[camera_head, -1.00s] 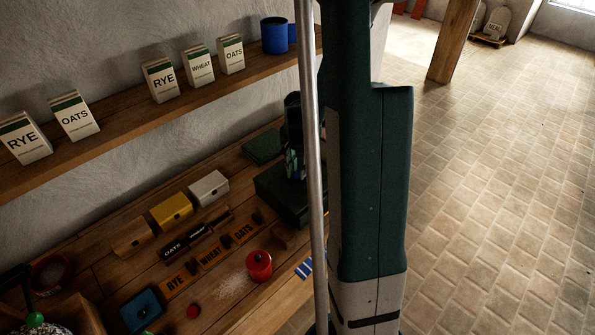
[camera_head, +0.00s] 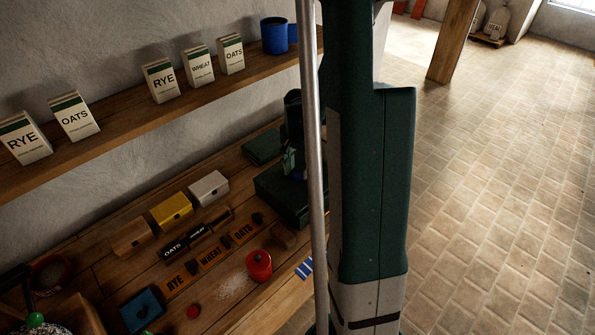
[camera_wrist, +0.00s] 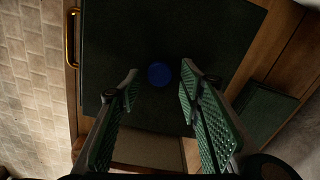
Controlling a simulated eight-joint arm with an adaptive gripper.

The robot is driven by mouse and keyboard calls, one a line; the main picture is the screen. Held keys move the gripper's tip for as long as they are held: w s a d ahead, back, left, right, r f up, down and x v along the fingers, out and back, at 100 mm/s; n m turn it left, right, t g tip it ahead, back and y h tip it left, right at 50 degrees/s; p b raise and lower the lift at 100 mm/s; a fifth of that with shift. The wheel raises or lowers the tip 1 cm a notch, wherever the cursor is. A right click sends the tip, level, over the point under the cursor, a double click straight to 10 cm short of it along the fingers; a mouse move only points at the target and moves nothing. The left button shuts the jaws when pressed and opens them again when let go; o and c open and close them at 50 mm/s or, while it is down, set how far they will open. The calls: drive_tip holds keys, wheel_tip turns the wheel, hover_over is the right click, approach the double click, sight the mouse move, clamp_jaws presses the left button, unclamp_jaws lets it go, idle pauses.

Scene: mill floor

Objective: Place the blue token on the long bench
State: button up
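The blue token (camera_wrist: 159,74) is a small round disc on top of a dark green case (camera_wrist: 215,30), in the wrist view. The case (camera_head: 275,190) stands at the far end of the wooden long bench (camera_head: 105,275) in the head view. My gripper (camera_wrist: 160,82) points down over the case, its green ribbed fingers spread on either side of the token with a gap at each side. In the head view my gripper (camera_head: 291,162) is small and dark, partly hidden by my arm. A bit of blue shows below it.
A shelf (camera_head: 120,125) with cartons runs above. Bare wood shows near the bench's front.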

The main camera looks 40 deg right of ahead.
sight(296, 175)
wheel_tip(296, 175, up, 11)
idle(0.8)
drive_tip(key=shift+r, duration=0.1)
idle(0.4)
drive_tip(key=s+a+r+n+t+h, duration=0.1)
drive_tip(key=a+r+n+t, duration=0.15)
drive_tip(key=a+r, duration=0.55)
drive_tip(key=s+a+r+n+t, duration=0.15)
drive_tip(key=a+r+n, duration=0.25)
drive_tip(key=a, duration=0.8)
drive_tip(key=s+a+r+n+t, duration=0.1)
drive_tip(key=s+a+n, duration=0.3)
drive_tip(key=a, duration=0.4)
drive_tip(key=s+a+r+n+t+y, duration=0.1)
drive_tip(key=s+a+n, duration=0.3)
drive_tip(key=a, duration=0.5)
drive_tip(key=s+r+t, duration=0.1)
drive_tip(key=s, duration=0.1)
drive_tip(key=shift+s+a, duration=0.2)
drive_tip(key=shift+s, duration=0.2)
drive_tip(key=shift+o, duration=0.7)
drive_tip(key=shift+w+d, duration=0.1)
